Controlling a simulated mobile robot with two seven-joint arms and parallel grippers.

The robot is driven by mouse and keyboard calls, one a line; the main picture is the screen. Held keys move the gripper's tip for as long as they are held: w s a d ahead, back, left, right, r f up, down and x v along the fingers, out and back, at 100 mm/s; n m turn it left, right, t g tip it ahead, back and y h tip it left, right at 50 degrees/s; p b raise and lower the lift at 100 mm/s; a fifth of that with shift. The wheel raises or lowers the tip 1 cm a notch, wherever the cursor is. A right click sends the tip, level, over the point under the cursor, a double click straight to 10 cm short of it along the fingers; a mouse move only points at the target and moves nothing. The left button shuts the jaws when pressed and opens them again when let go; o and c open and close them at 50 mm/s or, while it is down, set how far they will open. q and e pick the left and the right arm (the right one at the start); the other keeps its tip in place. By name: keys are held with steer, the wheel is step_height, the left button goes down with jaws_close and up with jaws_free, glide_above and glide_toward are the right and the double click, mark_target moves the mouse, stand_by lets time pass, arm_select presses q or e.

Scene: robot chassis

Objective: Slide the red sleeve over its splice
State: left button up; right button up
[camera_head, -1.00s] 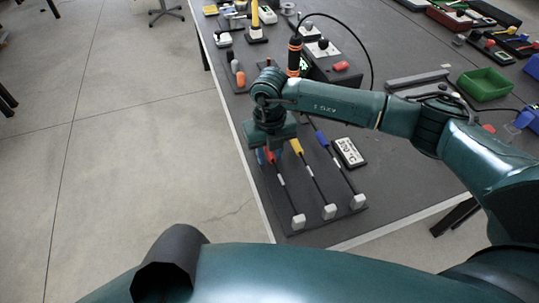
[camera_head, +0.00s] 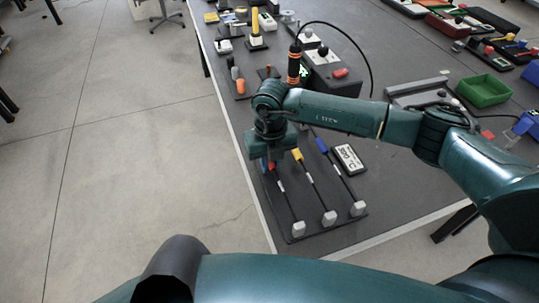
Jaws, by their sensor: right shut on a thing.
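My right gripper (camera_head: 269,164) points down over the board at the near left of the bench and is shut on the red sleeve (camera_head: 271,167), which shows only in part beneath it. The red sleeve is around the leftmost cable, on its far part. A pale band, which looks like the splice (camera_head: 282,187), shows on this cable nearer to me, apart from the visible red. The yellow sleeve (camera_head: 297,154) and blue sleeve (camera_head: 321,145) sit on the two cables to the right. The fingertips are mostly hidden by the wrist. My left gripper is not in view.
Each cable ends in a grey block (camera_head: 298,229) at the board's near edge. A black box (camera_head: 333,72) and an orange-banded tool (camera_head: 294,65) stand behind my right forearm. A green bin (camera_head: 483,90) stands farther right.

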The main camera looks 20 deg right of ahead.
mark_target(281, 194)
steer(key=shift+s+d+p, duration=0.1)
steer(key=shift+s+p, duration=1.1)
steer(key=shift+s, duration=1.25)
steer(key=shift+s+p, duration=0.5)
steer(key=shift+s, duration=0.75)
steer(key=o, duration=0.5)
steer(key=shift+c, duration=0.2)
steer(key=shift+r, duration=0.1)
step_height(281, 194, up, 7)
steer(key=p, duration=0.4)
